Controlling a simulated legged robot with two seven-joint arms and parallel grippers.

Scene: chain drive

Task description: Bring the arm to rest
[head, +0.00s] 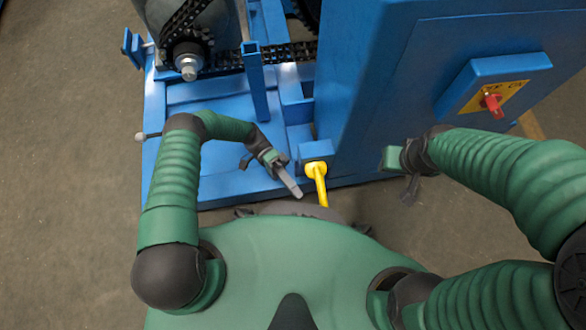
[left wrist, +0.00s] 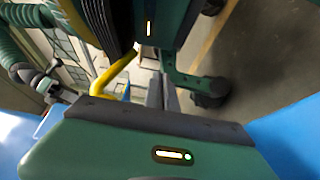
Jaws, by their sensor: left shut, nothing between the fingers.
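My left gripper (head: 295,188) reaches in front of the blue machine frame, just left of a yellow handle (head: 318,180). Its fingers are shut with nothing between them, and they are apart from the handle in the head view. The left wrist view shows the fingers (left wrist: 163,92) side by side and a bent yellow bar (left wrist: 112,76) to their left. My right gripper (head: 411,188) hangs at the end of the right arm, in front of the blue cabinet. Its fingers are dark and small, and I cannot tell whether they are open.
The blue cabinet (head: 390,80) stands ahead, with a red rotary switch (head: 493,103) on a yellow plate. A black chain (head: 225,60) and a sprocket (head: 188,55) sit on the blue base frame (head: 225,178). Bare concrete floor (head: 70,170) lies to the left.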

